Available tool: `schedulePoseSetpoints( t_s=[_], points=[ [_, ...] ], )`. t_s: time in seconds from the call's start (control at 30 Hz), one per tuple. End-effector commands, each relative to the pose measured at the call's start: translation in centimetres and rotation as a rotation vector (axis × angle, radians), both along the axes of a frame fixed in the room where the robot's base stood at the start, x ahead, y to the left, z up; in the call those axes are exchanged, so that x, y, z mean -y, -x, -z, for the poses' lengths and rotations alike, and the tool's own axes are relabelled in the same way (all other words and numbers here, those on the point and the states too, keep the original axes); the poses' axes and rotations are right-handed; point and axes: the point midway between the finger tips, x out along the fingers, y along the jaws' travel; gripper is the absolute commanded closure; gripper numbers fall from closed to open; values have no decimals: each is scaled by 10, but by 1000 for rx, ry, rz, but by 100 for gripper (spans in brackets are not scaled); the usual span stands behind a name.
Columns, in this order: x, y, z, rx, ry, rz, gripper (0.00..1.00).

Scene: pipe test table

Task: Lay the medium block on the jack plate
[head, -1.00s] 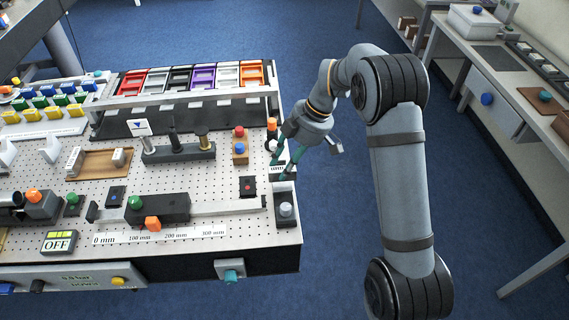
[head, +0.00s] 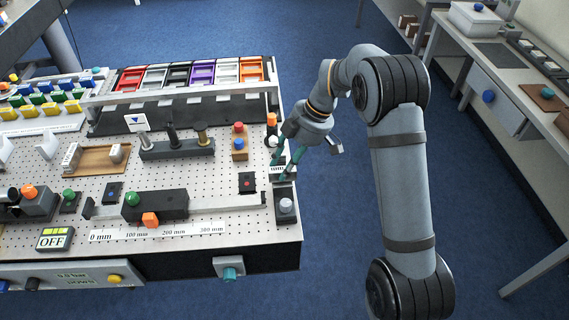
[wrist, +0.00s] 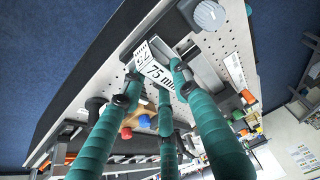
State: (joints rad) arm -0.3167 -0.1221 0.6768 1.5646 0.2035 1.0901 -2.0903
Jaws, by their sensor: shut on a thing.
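My gripper (head: 281,168) has teal fingers and points down at the right end of the pegboard bench. In the wrist view its fingers (wrist: 160,88) are closed around a small block (wrist: 160,76) with white faces marked "75 mm", which I take as the medium block. In the head view the block (head: 277,169) is small and partly covered by the fingers. A dark unit with a grey knob (head: 286,205) is just in front; the knob also shows in the wrist view (wrist: 208,15). I cannot clearly make out the jack plate or whether the block touches anything below.
A red-dotted black pad (head: 247,183) and a wooden block with red and blue knobs (head: 239,142) lie left of the gripper. An orange-topped post (head: 271,120) stands behind.

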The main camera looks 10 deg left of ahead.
Motion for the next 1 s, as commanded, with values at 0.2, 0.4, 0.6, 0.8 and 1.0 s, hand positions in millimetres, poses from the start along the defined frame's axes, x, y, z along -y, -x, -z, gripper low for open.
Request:
schedulePoseSetpoints(
  t_s=[0.2, 0.4, 0.6, 0.8, 1.0],
  points=[
    [0, 0, 3, 1, -1, 0, 100],
    [0, 0, 6, 1, -1, 0, 100],
    [0, 0, 5, 1, 0, 0, 59],
    [0, 0, 5, 0, 0, 0, 48],
    [0, 0, 6, -1, 1, 0, 48]
  ],
)
